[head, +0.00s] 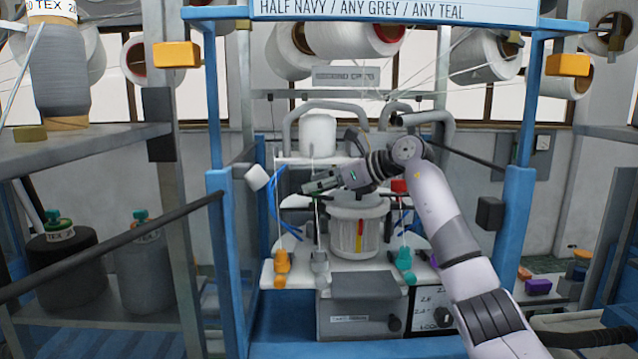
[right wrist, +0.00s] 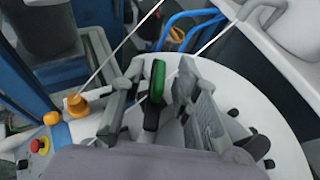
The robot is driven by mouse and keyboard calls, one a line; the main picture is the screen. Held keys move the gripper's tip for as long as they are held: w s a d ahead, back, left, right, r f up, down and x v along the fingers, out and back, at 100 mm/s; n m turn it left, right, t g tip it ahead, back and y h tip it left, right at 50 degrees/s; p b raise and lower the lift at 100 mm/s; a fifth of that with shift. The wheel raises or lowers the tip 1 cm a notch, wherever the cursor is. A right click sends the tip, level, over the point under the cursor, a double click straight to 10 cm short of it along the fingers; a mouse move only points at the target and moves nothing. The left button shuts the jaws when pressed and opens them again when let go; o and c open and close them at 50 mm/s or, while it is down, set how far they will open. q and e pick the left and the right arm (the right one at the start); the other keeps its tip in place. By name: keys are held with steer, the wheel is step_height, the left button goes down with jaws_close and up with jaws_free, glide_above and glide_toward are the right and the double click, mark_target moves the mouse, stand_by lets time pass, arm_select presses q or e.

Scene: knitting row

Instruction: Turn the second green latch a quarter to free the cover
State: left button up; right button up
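My right gripper (head: 318,184) reaches in from the right over the white knitting machine, its fingers pointing left. In the right wrist view, its two fingers (right wrist: 158,100) stand apart. A green latch (right wrist: 158,78) with a dark lower part shows upright in the gap between them, with space visible on both sides. I cannot tell how deep it lies between the fingers. I cannot tell which part is the cover. A white rounded plate (right wrist: 265,128) lies beneath. My left gripper is not in view.
A white cylinder (head: 361,228) with red and yellow stripes stands below my gripper. Orange (head: 282,265), grey and teal (head: 404,262) yarn guides stand in front. Blue posts (head: 222,240) flank the machine. Thin yarns run close to the gripper, and a yarn cone (head: 318,135) stands behind.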

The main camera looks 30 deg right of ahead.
steer(key=shift+c, duration=0.5)
jaws_close()
steer(key=shift+f+h, duration=0.1)
steer(key=shift+h, duration=0.2)
steer(key=shift+s+m+t+h+b, duration=0.1)
steer(key=shift+m+t+h+b, duration=0.4)
steer(key=shift+m+h+b, duration=0.4)
steer(key=m+h, duration=0.1)
steer(key=m+h+b, duration=0.1)
steer(key=m+h, duration=0.1)
steer(key=m+t+h+b, duration=0.1)
steer(key=shift+a+m+h, duration=0.3)
steer(key=shift+a+h, duration=0.1)
steer(key=m+h+b, duration=0.1)
steer(key=m+h, duration=0.1)
steer(key=h, duration=0.1)
steer(key=shift+a+b, duration=0.1)
steer(key=shift+b, duration=0.25)
steer(key=shift+m+g+h+b, duration=0.5)
steer(key=shift+m+h, duration=0.8)
steer(key=shift+m, duration=0.4)
